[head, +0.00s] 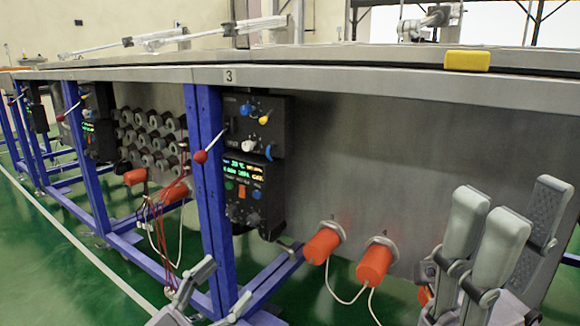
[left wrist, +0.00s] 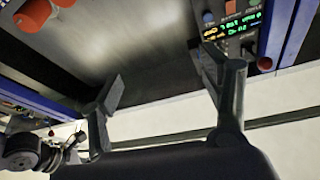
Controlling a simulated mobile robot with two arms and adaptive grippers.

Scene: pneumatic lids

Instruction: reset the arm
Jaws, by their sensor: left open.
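My left gripper (head: 222,284) is low in the head view, in front of the blue frame post. Its two grey fingers are spread with nothing between them; the left wrist view shows the same open gap (left wrist: 158,72). My right gripper (head: 508,240) is large and close at the lower right of the head view. Its grey finger pads stand upright, overlapping one another, so its opening cannot be made out. No object shows in it.
A control panel (head: 238,192) with lit display and knobs is beside the blue post (head: 205,150). Orange plugs (head: 321,244) with cables stick out of the metal side panel (head: 400,160). A yellow block (head: 467,61) lies on the bench edge. Green floor (head: 60,270) is open at lower left.

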